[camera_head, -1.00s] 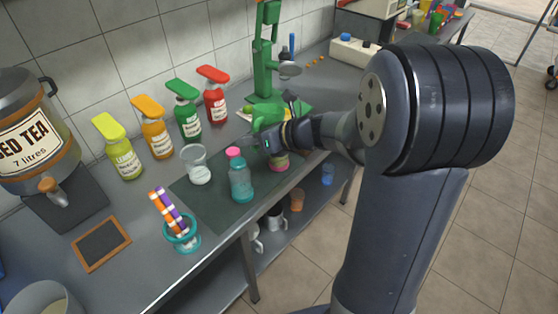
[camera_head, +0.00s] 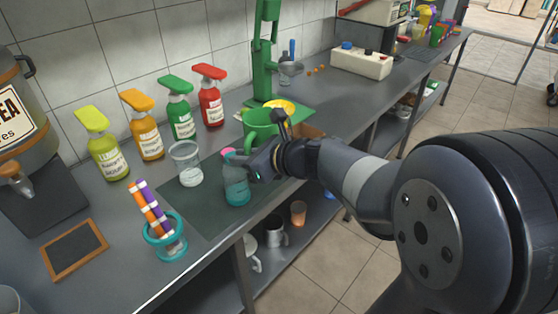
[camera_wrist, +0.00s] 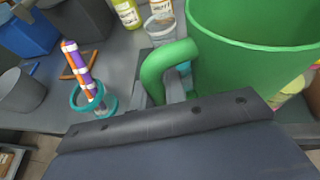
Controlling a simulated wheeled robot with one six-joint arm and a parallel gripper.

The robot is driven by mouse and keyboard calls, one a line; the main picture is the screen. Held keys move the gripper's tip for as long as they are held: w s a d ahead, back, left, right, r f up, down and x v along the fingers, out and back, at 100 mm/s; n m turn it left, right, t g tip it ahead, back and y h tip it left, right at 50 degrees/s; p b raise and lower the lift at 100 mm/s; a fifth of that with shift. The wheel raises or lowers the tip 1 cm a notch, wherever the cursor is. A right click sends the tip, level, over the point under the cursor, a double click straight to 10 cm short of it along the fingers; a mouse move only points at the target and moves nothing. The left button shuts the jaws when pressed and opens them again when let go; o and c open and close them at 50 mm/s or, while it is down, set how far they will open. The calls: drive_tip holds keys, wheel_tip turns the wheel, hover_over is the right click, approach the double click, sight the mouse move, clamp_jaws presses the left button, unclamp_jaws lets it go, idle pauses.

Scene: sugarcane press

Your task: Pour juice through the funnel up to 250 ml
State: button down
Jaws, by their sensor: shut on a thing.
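The green jug (camera_head: 260,124) is held by its handle (camera_wrist: 165,62) in my gripper (camera_head: 262,160). In the wrist view, the jug's large green body (camera_wrist: 250,75) fills the upper right, and I cannot see any juice in it. The teal bottle (camera_head: 237,187) stands on the dark mat, just left of my gripper in the head view. A pink piece, apparently the funnel (camera_head: 229,153), shows at the bottle's top, partly hidden by the gripper. I cannot read the bottle's level.
A clear cup (camera_head: 186,166) stands left of the bottle. A teal-rimmed holder (camera_head: 165,240) with striped sticks is nearer the front.

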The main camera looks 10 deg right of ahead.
sight(250, 146)
drive_tip(key=shift+r, duration=0.15)
wheel_tip(250, 146, up, 3)
drive_tip(key=p, duration=0.3)
idle(0.9)
